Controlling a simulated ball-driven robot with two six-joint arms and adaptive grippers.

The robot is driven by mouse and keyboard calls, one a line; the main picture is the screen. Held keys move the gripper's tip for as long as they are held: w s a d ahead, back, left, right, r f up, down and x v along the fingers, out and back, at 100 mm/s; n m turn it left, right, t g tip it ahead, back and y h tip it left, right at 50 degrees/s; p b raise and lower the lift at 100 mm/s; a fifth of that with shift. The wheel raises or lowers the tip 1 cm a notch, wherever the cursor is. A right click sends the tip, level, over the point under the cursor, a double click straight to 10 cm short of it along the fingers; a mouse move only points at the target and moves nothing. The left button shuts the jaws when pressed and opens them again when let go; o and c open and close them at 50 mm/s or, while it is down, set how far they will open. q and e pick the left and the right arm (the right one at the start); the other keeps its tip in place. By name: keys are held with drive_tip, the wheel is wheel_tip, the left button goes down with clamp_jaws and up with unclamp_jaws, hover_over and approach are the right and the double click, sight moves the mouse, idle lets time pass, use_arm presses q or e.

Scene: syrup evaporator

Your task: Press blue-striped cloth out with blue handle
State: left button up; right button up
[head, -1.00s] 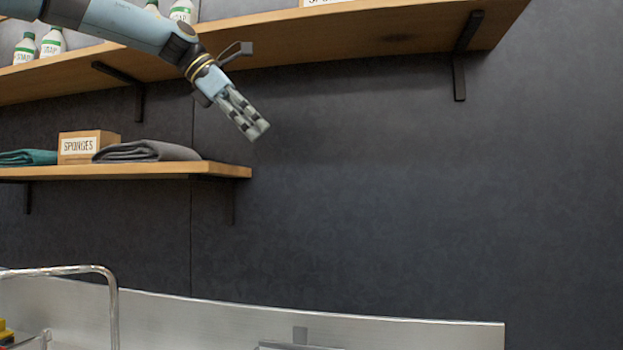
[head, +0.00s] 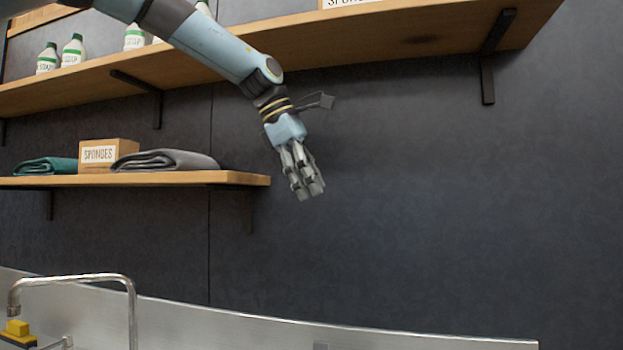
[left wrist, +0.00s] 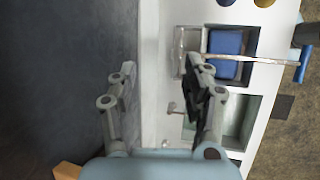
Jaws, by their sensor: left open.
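My left gripper (head: 307,192) is open and empty in the head view, pointing down in front of the dark wall. In the left wrist view its two fingers (left wrist: 160,88) are spread above a white counter. There, a thin pale rod (left wrist: 265,60) crosses over a basin with a blue area (left wrist: 225,55) in it. A blue grip-like piece (left wrist: 303,65) stands at the rod's right end; it may be the blue handle. I cannot make out a blue-striped cloth. My right gripper is not in view.
In the head view, an upper shelf (head: 370,38) holds soap bottles; a lower shelf (head: 225,178) holds a sponges box (head: 100,154) and folded cloths. A tap (head: 75,280) stands at the lower left. A second basin (left wrist: 238,118) shows in the wrist view.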

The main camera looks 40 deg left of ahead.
use_arm(q)
drive_tip(key=shift+f, duration=0.1)
clamp_jaws()
idle(0.3)
drive_tip(key=c, duration=1)
unclamp_jaws()
drive_tip(key=o, duration=1)
drive_tip(key=v, duration=1.2)
